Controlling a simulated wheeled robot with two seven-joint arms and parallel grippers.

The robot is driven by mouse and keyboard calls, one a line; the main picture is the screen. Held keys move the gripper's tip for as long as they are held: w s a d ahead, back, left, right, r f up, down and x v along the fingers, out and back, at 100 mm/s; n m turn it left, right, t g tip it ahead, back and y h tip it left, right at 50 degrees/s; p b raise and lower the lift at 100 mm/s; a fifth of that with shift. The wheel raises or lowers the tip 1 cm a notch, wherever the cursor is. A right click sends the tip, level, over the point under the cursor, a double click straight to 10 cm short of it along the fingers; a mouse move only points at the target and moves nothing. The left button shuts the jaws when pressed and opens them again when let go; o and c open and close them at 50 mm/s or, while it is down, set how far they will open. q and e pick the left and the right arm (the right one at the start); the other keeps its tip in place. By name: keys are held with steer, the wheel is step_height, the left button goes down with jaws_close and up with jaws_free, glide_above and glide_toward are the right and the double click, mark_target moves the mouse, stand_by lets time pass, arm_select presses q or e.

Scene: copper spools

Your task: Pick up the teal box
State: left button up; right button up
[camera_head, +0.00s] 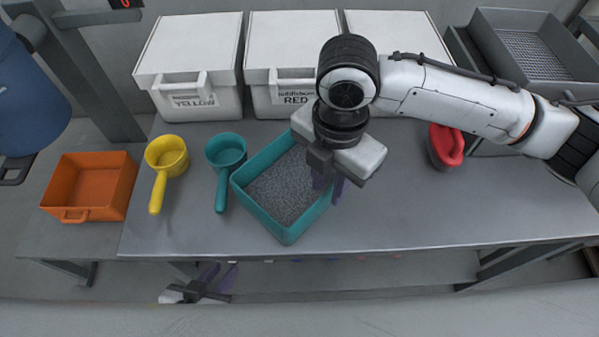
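The teal box (262,218) sits turned at an angle on the grey table, open at the top and filled with dark grey granules. My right gripper (329,186) points down over the box's right side. Its two purple fingers show a gap between them, near the right wall. The gripper and wrist hide the box's right rear part, and I cannot tell whether the fingers touch the wall. My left gripper (218,275) is low in front of the table's front edge, empty, with its purple fingers apart. It is away from the box.
A teal scoop (226,152) lies close to the box's left, with a yellow scoop (167,155) further left. An orange box (92,186) is at the far left. White lidded bins (192,60) line the back. A red-topped object (446,144) stands right. The table's front right is clear.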

mark_target(327, 199)
step_height(327, 199, down, 6)
steer(key=shift+w+d+f, duration=0.1)
steer(key=shift+d+f, duration=0.05)
steer(key=shift+f, duration=0.05)
jaws_close()
steer(key=shift+w+r, duration=0.1)
steer(key=shift+r, duration=0.05)
stand_by(1.4)
